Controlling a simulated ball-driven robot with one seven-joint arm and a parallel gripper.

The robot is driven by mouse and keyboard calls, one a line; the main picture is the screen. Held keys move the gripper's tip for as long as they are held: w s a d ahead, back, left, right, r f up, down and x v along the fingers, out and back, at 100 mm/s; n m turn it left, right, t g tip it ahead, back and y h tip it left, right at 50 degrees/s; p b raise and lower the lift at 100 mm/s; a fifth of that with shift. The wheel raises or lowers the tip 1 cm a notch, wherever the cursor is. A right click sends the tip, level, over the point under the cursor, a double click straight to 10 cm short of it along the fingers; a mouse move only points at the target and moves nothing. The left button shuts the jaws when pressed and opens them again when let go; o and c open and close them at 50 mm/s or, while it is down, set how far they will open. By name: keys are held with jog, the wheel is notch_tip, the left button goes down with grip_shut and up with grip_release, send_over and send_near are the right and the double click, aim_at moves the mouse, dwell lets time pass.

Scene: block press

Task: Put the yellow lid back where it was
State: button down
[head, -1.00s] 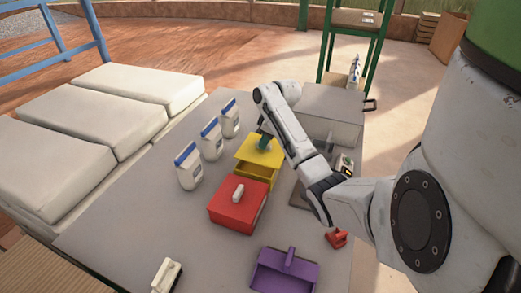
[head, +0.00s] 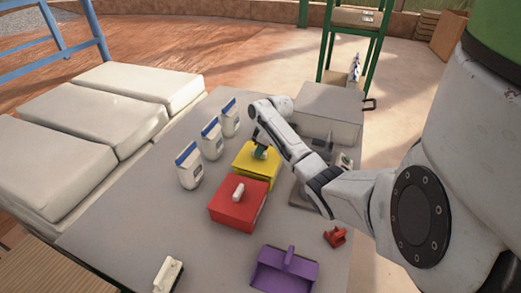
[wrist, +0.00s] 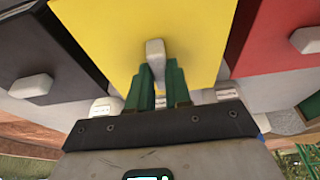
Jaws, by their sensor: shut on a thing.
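The yellow lid (head: 246,156) lies level on top of the yellow box (head: 262,180), just behind the red box. My gripper (head: 261,152) is over it, pointing down. In the wrist view the yellow lid (wrist: 125,40) fills the middle, and the green fingers of my gripper (wrist: 162,86) are shut on its pale knob (wrist: 155,58). My arm hides part of the box's right side, so I cannot tell if the lid is fully seated there.
A red box (head: 238,208) with a white-knobbed lid stands close in front. Several white cartons (head: 190,168) stand to the left. A purple open tray (head: 284,270) and a small red object (head: 335,237) lie nearer. A black box (wrist: 50,45) shows in the wrist view.

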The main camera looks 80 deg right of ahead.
jog(key=c, duration=1.1)
grip_release()
jog(key=shift+o, duration=0.2)
